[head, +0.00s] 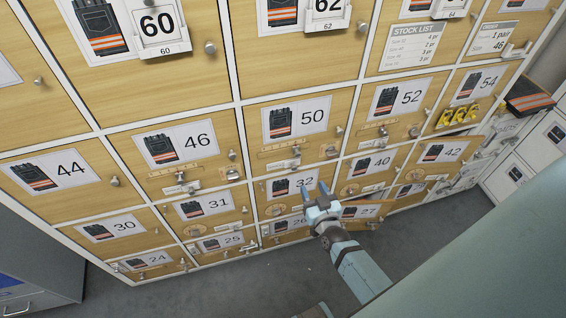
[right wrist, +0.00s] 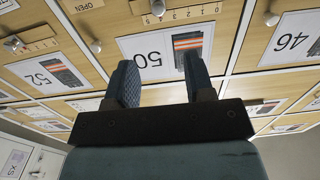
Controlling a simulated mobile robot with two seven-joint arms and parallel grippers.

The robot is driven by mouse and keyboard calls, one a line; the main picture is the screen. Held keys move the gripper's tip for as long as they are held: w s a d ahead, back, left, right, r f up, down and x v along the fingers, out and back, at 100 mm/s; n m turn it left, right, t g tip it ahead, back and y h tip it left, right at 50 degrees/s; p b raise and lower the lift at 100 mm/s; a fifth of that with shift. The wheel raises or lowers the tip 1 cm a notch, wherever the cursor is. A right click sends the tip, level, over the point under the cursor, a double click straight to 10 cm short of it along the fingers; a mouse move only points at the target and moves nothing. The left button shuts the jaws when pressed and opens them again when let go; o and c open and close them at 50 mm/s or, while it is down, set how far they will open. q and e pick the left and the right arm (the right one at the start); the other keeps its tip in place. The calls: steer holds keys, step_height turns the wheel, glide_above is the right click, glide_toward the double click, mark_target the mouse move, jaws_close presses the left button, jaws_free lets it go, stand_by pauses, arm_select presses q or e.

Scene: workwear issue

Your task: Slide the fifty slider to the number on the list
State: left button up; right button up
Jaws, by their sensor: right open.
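The locker door labelled 50 (head: 299,118) is in the middle of the head view. Below its label is a wooden slider scale (head: 279,152) with a small metal slider (head: 284,165). My right gripper (head: 316,188) is open and empty, in front of the door labelled 32, below and right of the slider. In the right wrist view the 50 label (right wrist: 165,55) shows upside down beyond the open fingers (right wrist: 160,82). The numbered scale (right wrist: 181,15) and metal slider (right wrist: 157,8) are at the top edge, clear of the fingers. A stock list (head: 412,45) hangs upper right; its lines are small.
Neighbouring doors 46 (head: 178,145) and 52 (head: 402,98) have similar sliders and knobs. Door 27 (head: 362,212) and door 42 (head: 443,150) appear ajar. Grey floor (head: 240,285) is open below the lockers.

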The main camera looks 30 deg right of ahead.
mark_target(298, 155)
steer(key=b+x, duration=0.1)
steer(key=x, duration=0.3)
steer(key=b+x, duration=0.2)
steer(key=x, duration=0.2)
steer(key=b+x, duration=0.2)
steer(key=x, duration=0.2)
steer(key=shift+w+d+f, duration=0.25)
steer(key=shift+w+f, duration=0.05)
steer(key=shift+w, duration=0.05)
steer(key=shift+w+d+r, duration=0.1)
steer(key=shift+w, duration=0.5)
steer(key=shift+c, duration=0.9)
jaws_close()
